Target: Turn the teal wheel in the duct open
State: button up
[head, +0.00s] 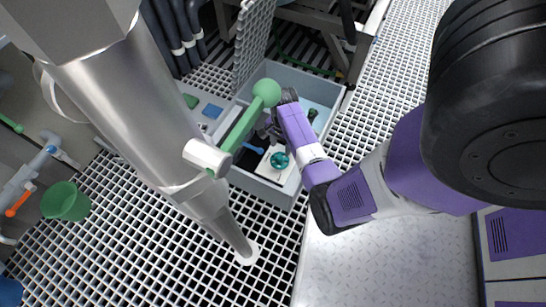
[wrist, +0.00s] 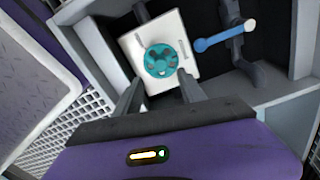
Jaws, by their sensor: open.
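The teal wheel (wrist: 160,60) sits on a white square plate (wrist: 185,28) inside the grey duct (head: 288,192), below floor level. In the head view the teal wheel (head: 279,160) shows just below my purple wrist. My gripper (wrist: 158,88) is open and empty, its two grey fingers pointing toward the plate, one on each side of the wheel's near edge. The fingers look apart from the wheel; the exact gap is hard to judge. In the head view the fingertips are hidden or too small to make out.
A blue-handled lever (wrist: 222,38) stands beside the plate in the duct. A green ball-ended lever (head: 240,125) rises across the duct's left side. A raised grating panel (head: 252,40) stands behind it. A thick metallic pipe (head: 150,110) crosses at left. A green bucket (head: 66,202) stands at far left.

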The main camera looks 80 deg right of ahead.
aim_at(280, 157)
notch_tip(280, 157, down, 8)
jog(key=b, duration=0.4)
jog(key=shift+d+r, duration=0.1)
jog(key=shift+r, duration=0.05)
grip_shut()
